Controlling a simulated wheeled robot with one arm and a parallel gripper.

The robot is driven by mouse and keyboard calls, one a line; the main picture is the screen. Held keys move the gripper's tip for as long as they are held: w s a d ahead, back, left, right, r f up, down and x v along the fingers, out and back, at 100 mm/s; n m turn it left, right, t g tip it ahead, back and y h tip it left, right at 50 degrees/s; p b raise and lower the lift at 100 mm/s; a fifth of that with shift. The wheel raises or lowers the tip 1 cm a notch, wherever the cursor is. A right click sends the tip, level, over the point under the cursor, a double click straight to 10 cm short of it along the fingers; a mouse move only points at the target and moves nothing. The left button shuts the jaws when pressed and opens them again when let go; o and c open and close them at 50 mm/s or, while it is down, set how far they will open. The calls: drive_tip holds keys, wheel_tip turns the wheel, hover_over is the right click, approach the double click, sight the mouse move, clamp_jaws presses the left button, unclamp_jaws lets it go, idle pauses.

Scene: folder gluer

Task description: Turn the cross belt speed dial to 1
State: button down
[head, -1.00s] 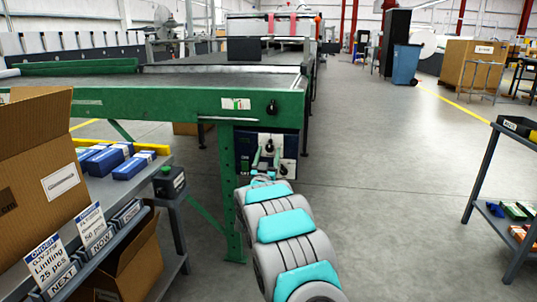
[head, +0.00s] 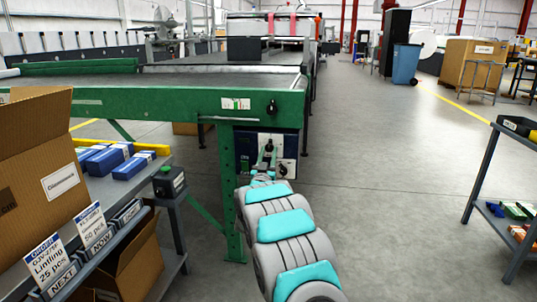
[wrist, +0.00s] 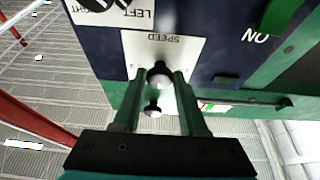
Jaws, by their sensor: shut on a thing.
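The cross belt speed dial (wrist: 160,70) is a small dark and silver knob on a white plate marked SPEED, seen upside down in the wrist view. My gripper (wrist: 158,82) has its two green fingers shut on the dial, one on each side. The dial's pointer and scale numbers are hidden or too small to read. In the head view my gripper (head: 266,160) reaches the front of the dark blue control box (head: 246,143) under the green conveyor frame, and it hides the dial there.
A LEFT/RIGHT selector (wrist: 122,4) sits beside the speed plate, and ON lettering (wrist: 255,36) is on the other side. Another black knob (head: 271,107) is on the green beam (head: 180,104) above. A green leg (head: 228,190) stands left of my arm.

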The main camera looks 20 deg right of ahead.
drive_tip(key=shift+d+r+n, duration=0.1)
drive_tip(key=shift+n, duration=0.4)
drive_tip(key=n+t+y, duration=0.1)
drive_tip(key=n+y, duration=0.1)
drive_tip(key=n, duration=0.2)
drive_tip(key=shift+s+d+p, duration=0.15)
drive_tip(key=shift+p, duration=0.2)
drive_tip(key=n+y, duration=0.1)
drive_tip(key=n, duration=0.2)
drive_tip(key=n+y, duration=0.2)
drive_tip(key=n, duration=0.1)
drive_tip(key=shift+s+d+r+n+t+y+b, duration=0.1)
drive_tip(key=shift+d+n+t+y+b, duration=0.05)
drive_tip(key=shift+n+t+y+b, duration=0.2)
drive_tip(key=n+y+b, duration=0.1)
drive_tip(key=n, duration=0.1)
drive_tip(key=n+g+y+b, duration=0.1)
drive_tip(key=n, duration=0.2)
drive_tip(key=shift+r, duration=0.2)
drive_tip(key=shift+r+n+g+y+b, duration=0.1)
drive_tip(key=shift+n+g+y+b, duration=0.4)
drive_tip(key=shift+n, duration=1.35)
drive_tip(key=shift+c, duration=2.2)
unclamp_jaws()
drive_tip(key=shift+s, duration=0.1)
